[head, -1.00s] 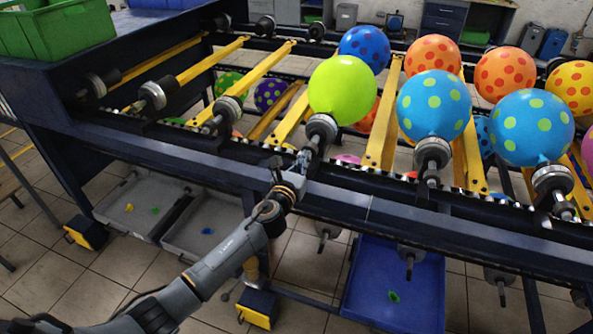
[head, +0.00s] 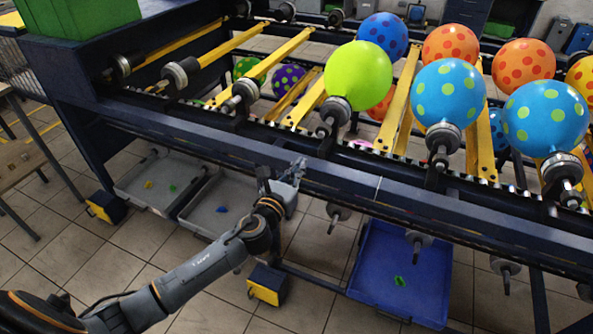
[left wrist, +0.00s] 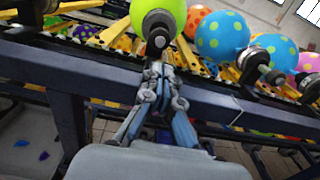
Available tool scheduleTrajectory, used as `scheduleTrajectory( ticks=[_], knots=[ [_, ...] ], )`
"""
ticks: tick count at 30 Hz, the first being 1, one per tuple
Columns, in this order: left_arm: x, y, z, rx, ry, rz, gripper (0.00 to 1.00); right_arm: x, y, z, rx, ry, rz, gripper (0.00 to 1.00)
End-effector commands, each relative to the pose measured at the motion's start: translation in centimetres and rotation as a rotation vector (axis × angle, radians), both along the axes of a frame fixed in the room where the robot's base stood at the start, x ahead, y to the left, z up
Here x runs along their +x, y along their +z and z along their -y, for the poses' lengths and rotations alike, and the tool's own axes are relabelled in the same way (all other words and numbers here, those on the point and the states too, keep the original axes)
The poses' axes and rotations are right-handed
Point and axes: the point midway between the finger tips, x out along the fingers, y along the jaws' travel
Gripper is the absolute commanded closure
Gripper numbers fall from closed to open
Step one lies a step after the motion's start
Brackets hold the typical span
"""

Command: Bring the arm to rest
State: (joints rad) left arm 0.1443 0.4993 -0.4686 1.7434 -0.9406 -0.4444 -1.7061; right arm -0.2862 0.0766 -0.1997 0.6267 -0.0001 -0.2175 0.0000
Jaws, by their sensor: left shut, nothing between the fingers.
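My left arm comes in from the bottom left of the head view. Its gripper (head: 284,176) is shut and empty, in front of the dark blue rail of the balloon machine (head: 330,178). In the left wrist view the fingers (left wrist: 158,76) are together, with the machine's rail behind them. The plain lime green balloon (head: 358,75) sits on its nozzle (head: 335,110), beyond the gripper and apart from it. That balloon also shows at the top of the left wrist view (left wrist: 160,14). My right gripper is in neither view.
Blue balloons with green dots (head: 447,93) and orange spotted ones (head: 523,66) sit on the machine. A blue bin (head: 385,290) and grey trays (head: 200,212) with scraps lie below. A green crate (head: 80,15) stands at upper left. The floor at lower left is mostly open.

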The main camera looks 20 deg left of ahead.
Motion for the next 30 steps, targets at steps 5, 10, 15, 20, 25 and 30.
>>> scheduleTrajectory(
  ticks=[5,10,15,20,25,30],
  knots=[
    [-1.2,0.0,-0.1,0.0,-0.001,0.0,1.0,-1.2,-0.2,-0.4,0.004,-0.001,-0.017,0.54],
    [-1.3,0.0,-0.1,0.0,0.0,0.0,1.0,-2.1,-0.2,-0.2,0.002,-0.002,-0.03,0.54],
    [-1.3,0.0,-0.1,0.0,0.0,0.0,1.0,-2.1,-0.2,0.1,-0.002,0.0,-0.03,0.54],
    [-1.3,-0.1,-0.1,-0.002,0.0,-0.002,1.0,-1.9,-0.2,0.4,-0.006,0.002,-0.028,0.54],
    [-1.5,-4.2,-1.0,-0.125,0.029,-0.09,1.0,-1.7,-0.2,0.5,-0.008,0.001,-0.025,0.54],
    [-3.6,-15.2,-3.3,-0.492,0.151,-0.312,1.0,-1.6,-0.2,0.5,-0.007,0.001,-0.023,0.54]
  ],
)
